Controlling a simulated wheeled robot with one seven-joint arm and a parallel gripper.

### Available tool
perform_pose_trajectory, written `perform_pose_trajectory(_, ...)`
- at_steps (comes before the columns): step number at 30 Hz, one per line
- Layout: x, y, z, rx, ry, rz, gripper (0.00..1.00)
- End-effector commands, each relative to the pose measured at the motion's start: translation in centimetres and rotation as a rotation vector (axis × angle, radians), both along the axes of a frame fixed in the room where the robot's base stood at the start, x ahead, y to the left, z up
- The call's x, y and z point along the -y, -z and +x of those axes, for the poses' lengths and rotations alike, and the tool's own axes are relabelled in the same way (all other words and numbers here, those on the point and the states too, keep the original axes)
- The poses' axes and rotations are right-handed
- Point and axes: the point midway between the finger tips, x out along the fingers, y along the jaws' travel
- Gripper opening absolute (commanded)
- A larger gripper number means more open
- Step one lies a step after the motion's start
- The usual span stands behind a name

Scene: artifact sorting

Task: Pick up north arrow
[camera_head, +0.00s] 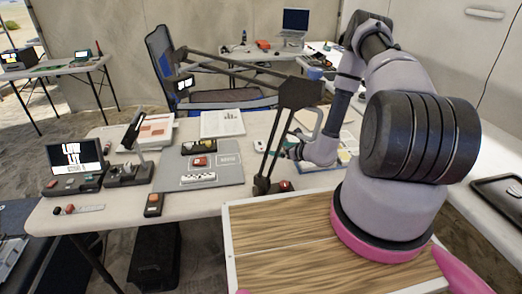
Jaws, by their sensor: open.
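I cannot tell for sure which item is the north arrow. A small black-and-white patterned bar (198,178) lies on a grey board (230,174) on the long table. A thin pale piece with red and dark spots (80,209) lies at the table's front left. My gripper (296,152) is at the end of my pale wrist, low over the table to the right of the board. It is open, apart from both items. Its fingers are small and partly behind a black lamp arm, so what lies between them is hard to see.
The black jointed lamp (296,93) stands between the board and my wrist. A lit screen device (75,163), a black joystick-like box (128,170) and an orange-and-black handheld (153,204) stand at left. Papers (222,123) lie behind the board. A blue chair (165,62) is beyond.

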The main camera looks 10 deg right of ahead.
Motion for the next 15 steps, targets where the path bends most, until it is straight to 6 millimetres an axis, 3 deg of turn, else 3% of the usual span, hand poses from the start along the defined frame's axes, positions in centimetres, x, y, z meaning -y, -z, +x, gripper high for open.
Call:
perform_pose_trajectory(6,-1.8,1.3,2.8,0.002,-0.004,0.000,1.00)
perform_pose_trajectory(15,-2.9,2.4,5.0,0.002,-0.002,0.001,1.00)
